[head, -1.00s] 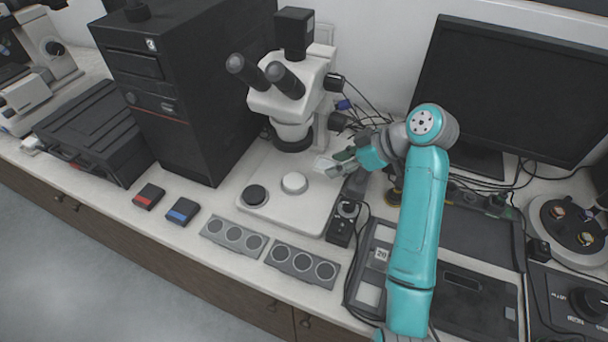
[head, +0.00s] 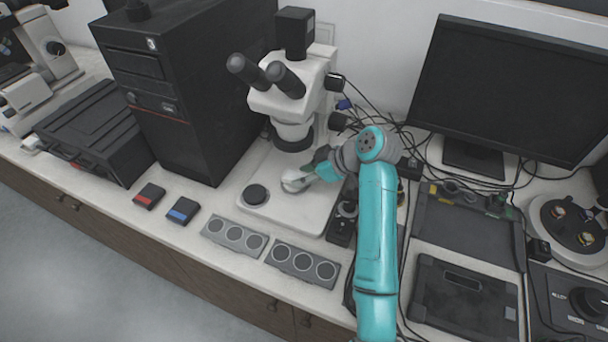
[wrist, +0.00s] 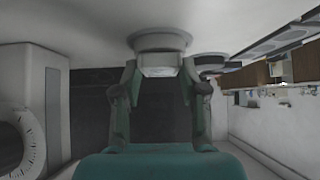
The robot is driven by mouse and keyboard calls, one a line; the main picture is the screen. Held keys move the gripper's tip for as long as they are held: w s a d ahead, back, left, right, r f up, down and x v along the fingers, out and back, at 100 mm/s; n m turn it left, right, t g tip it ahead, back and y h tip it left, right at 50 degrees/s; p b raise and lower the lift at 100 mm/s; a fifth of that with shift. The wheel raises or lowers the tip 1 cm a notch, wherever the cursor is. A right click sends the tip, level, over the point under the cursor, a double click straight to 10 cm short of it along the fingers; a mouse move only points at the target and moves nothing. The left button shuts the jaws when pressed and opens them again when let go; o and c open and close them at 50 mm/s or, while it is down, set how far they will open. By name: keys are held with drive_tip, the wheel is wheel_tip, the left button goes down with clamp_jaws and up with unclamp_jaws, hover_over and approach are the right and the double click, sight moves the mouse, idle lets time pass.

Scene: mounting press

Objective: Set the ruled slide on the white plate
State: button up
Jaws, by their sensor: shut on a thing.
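The white plate (head: 288,187) is a round disc on the pale base of the stereo microscope. In the wrist view the white plate (wrist: 160,37) lies straight ahead of the fingertips. My gripper (head: 304,178) is over the plate's right side in the head view, and hides part of it. My gripper (wrist: 160,78) is shut on the slide (wrist: 159,71), a thin pale piece between the fingertips, near the plate's edge. I cannot tell whether the slide touches the plate, and its ruling is too small to see.
A black round plate (head: 255,195) sits left of the white one. The microscope (head: 290,95) stands behind, its objective above the base. A small black control box (head: 342,225) stands right of the base. Grey trays (head: 235,235) with round wells lie in front.

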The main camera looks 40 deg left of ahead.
drive_tip(key=shift+a+f, duration=0.1)
drive_tip(key=shift+f, duration=0.1)
drive_tip(key=o, duration=1.2)
drive_tip(key=v, duration=1.2)
